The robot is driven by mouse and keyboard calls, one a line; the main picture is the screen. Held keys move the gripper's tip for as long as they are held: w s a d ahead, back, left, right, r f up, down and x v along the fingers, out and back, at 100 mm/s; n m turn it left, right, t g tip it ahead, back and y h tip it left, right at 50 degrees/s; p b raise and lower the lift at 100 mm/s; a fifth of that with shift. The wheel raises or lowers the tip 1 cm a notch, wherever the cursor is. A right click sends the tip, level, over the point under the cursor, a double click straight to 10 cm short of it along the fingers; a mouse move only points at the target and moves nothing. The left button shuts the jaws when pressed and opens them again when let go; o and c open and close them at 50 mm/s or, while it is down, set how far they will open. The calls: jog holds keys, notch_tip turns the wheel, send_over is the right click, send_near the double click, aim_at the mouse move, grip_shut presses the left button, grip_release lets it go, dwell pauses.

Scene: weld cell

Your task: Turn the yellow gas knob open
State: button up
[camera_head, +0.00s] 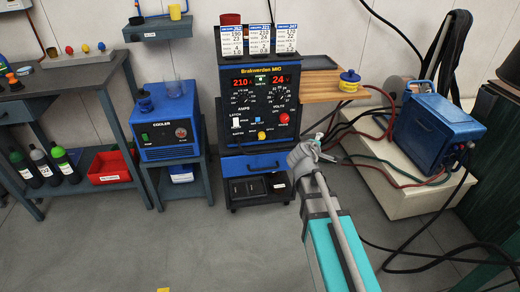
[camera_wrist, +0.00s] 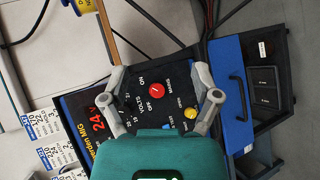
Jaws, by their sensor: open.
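The yellow knob (camera_head: 261,135) sits low on the dark front panel of the welding machine (camera_head: 291,78). In the wrist view the yellow knob (camera_wrist: 190,113) shows beside my right-hand finger, and the panel appears turned sideways. Its label is too small to read surely. My gripper (camera_head: 322,146) is open and empty, to the right of the machine's lower front in the head view. In the wrist view my gripper (camera_wrist: 160,70) has its fingers spread in front of the panel, with the red knob (camera_wrist: 157,89) between them. Neither finger visibly grips a knob.
A wooden side shelf (camera_head: 318,88) with a yellow and blue spool (camera_head: 349,80) juts out right of the machine. A blue cooler (camera_head: 168,128) stands left. A blue box (camera_head: 437,125) sits on a pale step at right, with hoses nearby.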

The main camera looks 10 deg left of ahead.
jog(key=w+a+f+n+t+y+b, duration=0.35)
jog(key=a+f+n+b, duration=0.35)
jog(key=a+b, duration=0.25)
jog(key=n+t+y+b, duration=0.2)
jog(key=n+y+b, duration=0.3)
jog(key=n+b, duration=0.35)
send_near(262, 137)
jog(key=s, duration=0.5)
jog(key=shift+w+d+b, duration=0.1)
jog(key=shift+d+b, duration=0.25)
jog(key=shift+b, duration=0.05)
jog(key=w, duration=0.4)
jog(key=w+a, duration=0.1)
jog(key=w, duration=0.4)
jog(key=w+a, duration=0.1)
jog(key=w, duration=0.3)
jog(key=shift+w, duration=0.35)
